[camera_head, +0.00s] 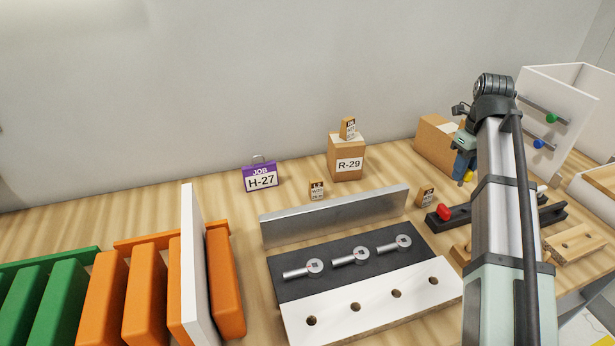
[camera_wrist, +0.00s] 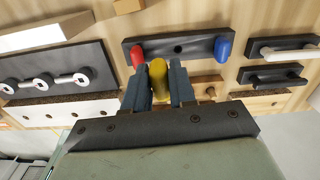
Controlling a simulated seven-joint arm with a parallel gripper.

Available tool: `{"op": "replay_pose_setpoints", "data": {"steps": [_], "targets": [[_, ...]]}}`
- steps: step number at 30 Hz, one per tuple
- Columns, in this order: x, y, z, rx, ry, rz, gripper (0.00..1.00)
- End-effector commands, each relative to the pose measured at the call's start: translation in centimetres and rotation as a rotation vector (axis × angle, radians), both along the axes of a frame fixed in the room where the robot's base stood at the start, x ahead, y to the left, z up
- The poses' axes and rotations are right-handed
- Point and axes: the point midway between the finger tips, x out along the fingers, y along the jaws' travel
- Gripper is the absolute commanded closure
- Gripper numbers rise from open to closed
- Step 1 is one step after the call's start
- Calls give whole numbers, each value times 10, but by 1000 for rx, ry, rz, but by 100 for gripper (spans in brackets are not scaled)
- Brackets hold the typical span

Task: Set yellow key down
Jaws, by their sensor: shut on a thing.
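The yellow key (camera_wrist: 158,78) is held between the two fingers of my gripper (camera_wrist: 159,88) in the wrist view. In the head view, the yellow key (camera_head: 468,176) shows below my gripper (camera_head: 464,165), above the table and to the right of the box row. Below it, a black holder (camera_wrist: 182,48) carries a red key (camera_wrist: 137,54) at its left and a blue key (camera_wrist: 222,48) at its right. An empty dark hole shows in the holder between them. The yellow key appears apart from the holder; its lower end is partly hidden by the fingers.
A black plate (camera_head: 293,290) with several metal cam fittings lies left of my arm, beside a white drilled board (camera_head: 330,321). A cardboard box (camera_head: 436,139) and white drawer unit (camera_head: 565,95) stand behind.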

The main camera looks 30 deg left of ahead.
Motion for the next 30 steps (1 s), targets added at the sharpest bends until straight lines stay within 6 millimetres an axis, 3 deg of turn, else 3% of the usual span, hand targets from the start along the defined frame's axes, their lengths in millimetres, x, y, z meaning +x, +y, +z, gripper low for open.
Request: {"op": "replay_pose_setpoints", "data": {"steps": [9,20,30], "targets": [[-34,93,2,0,0,193,100],[-78,174,4,-1,-1,373,100],[-133,250,7,0,-1,560,100]]}}
